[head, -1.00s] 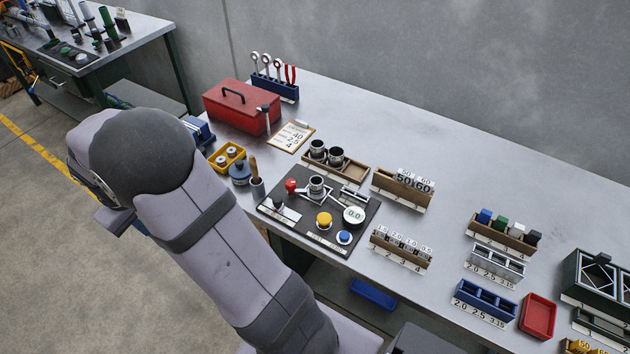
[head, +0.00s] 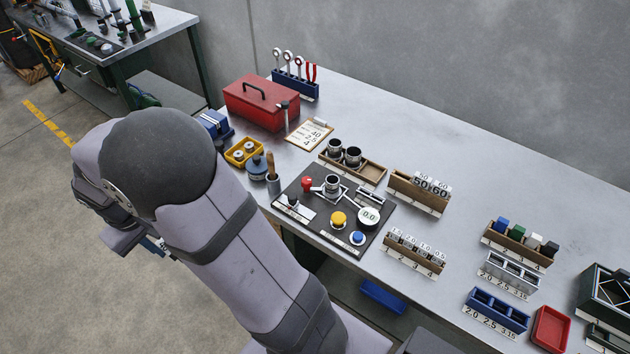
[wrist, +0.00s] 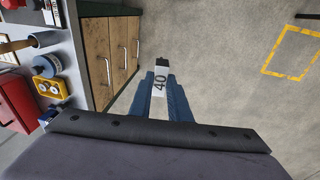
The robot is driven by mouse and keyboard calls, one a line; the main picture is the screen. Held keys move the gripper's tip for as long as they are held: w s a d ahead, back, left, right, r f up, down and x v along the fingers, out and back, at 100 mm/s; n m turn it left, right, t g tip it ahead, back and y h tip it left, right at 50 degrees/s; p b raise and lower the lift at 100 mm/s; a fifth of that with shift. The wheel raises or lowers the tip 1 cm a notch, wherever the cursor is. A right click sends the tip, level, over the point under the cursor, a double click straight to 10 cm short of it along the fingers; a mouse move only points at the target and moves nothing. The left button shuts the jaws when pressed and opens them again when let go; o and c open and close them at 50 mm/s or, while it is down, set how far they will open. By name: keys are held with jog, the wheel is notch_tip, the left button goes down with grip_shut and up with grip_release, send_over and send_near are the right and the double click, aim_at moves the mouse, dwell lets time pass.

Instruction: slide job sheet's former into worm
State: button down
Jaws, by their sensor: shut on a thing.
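My gripper (wrist: 161,88) has blue fingers shut on a flat pale former (wrist: 160,82) marked 40 with a dark tip, out over the floor beside the bench. In the head view my arm mostly hides the gripper. The job sheet (head: 309,134) is a clipboard on the bench, and 40 seems to be among its figures. On the dark board (head: 295,235) stands an upright metal cylinder (head: 332,183). Two similar cylinders (head: 334,147) stand in a wooden tray (head: 372,171). I cannot tell which one is the worm.
A wooden rack (head: 405,192) holds formers marked 50 and 60. The board carries a red knob (head: 307,183), a yellow button (head: 338,218), a blue button (head: 357,237) and a dial (head: 368,217). A red toolbox (head: 260,103) stands behind. The bench's back right is clear.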

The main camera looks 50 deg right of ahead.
jog(key=shift+d, duration=0.1)
jog(key=shift+d+r, duration=0.1)
jog(key=shift+d, duration=0.25)
jog(key=s+d+f+m+p, duration=0.1)
jog(key=s+d+m, duration=0.4)
jog(key=d, duration=0.8)
jog(key=s+d+m+g+p, duration=0.15)
jog(key=s+d+m, duration=0.4)
jog(key=d, duration=0.85)
jog(key=s+d+f+m+p, duration=0.1)
jog(key=s+d+m+p, duration=0.15)
jog(key=s+d, duration=0.75)
jog(key=w+d+r+n+t, duration=0.1)
jog(key=w+d+r+n, duration=0.2)
jog(key=w+d+r, duration=0.2)
jog(key=d, duration=0.3)
jog(key=shift+w+d+r+n+y, duration=0.25)
jog(key=shift+w+r+n+y, duration=0.05)
jog(key=shift+r+n, duration=0.1)
jog(key=shift+f+b, duration=0.1)
jog(key=shift+b, duration=0.2)
